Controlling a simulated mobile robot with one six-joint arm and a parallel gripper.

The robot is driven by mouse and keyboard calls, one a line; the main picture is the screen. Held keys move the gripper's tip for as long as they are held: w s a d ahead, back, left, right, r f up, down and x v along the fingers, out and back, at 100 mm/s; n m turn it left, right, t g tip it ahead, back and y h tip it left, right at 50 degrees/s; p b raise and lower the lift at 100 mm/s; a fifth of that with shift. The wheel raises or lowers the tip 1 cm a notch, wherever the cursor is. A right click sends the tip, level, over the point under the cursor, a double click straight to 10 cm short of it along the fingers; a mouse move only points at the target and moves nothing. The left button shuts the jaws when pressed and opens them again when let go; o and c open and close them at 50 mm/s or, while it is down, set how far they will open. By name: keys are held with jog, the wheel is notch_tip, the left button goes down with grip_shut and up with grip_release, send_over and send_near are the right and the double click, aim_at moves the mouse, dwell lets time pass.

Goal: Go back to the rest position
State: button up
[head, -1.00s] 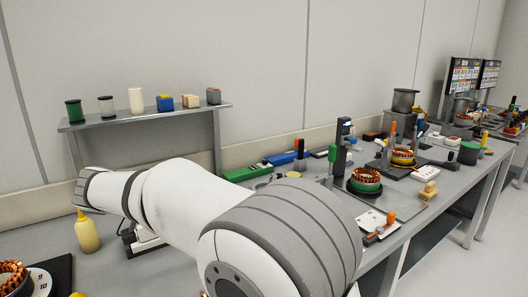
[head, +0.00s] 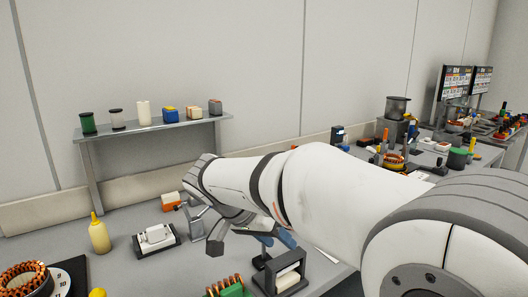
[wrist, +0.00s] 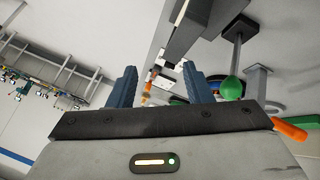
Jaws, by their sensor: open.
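My arm reaches across the head view from the lower right, over the workbench (head: 130,272). My gripper (head: 277,240) hangs below my wrist, and its blue fingers are partly hidden there by my own arm. In the wrist view my gripper (wrist: 160,80) shows two blue fingers set well apart, with nothing held between them. The wrist view is tilted, with bench items beyond the fingers.
A yellow bottle (head: 99,235), a white part on a dark base (head: 155,238) and a dark frame stand (head: 284,275) are near my arm. A copper-wound stator (head: 28,280) sits lower left. A raised shelf (head: 155,127) holds several spools and blocks behind.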

jog(key=s+d+f+n+y+p, duration=0.1)
jog(key=s+d+n+y+p, duration=0.4)
jog(key=s+d, duration=0.8)
jog(key=shift+s+f+n+y+p, duration=0.2)
jog(key=shift+s+n+y+p, duration=0.2)
jog(key=shift+s+y+p, duration=0.5)
jog(key=shift+s+a+f, duration=0.15)
jog(key=shift+s+f, duration=0.05)
jog(key=shift+s, duration=0.05)
jog(key=shift+c, duration=1)
